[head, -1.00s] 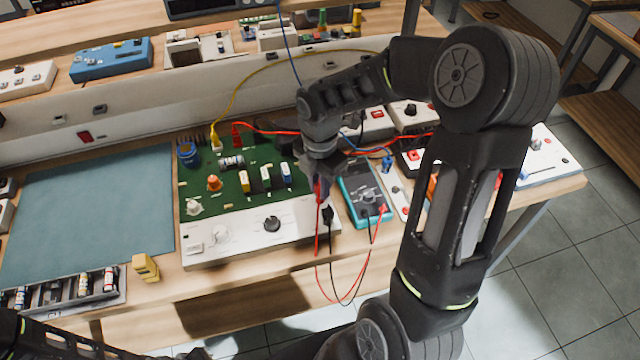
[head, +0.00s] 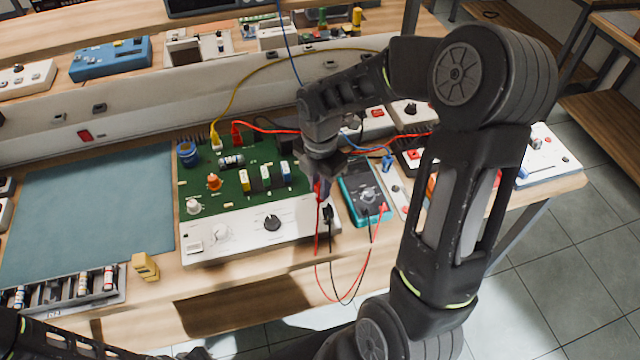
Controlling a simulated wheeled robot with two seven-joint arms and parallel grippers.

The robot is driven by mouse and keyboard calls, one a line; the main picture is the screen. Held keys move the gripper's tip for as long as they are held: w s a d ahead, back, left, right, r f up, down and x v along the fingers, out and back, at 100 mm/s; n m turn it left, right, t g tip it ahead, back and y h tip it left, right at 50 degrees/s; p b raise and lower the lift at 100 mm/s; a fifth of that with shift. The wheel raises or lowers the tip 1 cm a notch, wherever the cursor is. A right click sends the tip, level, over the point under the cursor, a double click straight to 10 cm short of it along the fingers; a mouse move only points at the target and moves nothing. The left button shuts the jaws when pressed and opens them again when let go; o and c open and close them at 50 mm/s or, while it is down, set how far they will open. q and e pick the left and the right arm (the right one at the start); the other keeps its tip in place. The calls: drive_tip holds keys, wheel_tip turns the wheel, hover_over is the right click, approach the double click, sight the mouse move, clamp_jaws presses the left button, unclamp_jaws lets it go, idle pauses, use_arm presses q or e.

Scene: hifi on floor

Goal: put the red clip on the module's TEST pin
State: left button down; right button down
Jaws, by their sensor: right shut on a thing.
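The module is a green circuit board (head: 225,184) with a white front panel (head: 250,232) and knobs. It carries an orange part, several upright coloured parts, and yellow and red plugs at its back edge. I cannot make out which pin is TEST. My right gripper (head: 322,186) points down over the module's right edge, shut on the red clip (head: 318,192). The clip is mostly hidden by the fingers, and a red lead hangs below it. A black clip (head: 328,213) sits just below, at the panel's right end. My left gripper is not in view; only part of my left arm shows.
A teal meter (head: 362,194) stands right of the module, with red and black leads looping over the bench front. A blue-green mat (head: 85,210) lies left. A yellow block (head: 145,266) and a tray of cylinders (head: 70,291) sit in front of it.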

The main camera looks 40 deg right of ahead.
drive_tip(key=shift+f+b, duration=0.35)
drive_tip(key=shift+f, duration=0.25)
idle(0.3)
drive_tip(key=c, duration=1.3)
unclamp_jaws()
drive_tip(key=shift+o, duration=0.2)
wheel_tip(320, 180, up, 8)
drive_tip(key=shift+f+b, duration=0.1)
drive_tip(key=shift+b, duration=0.25)
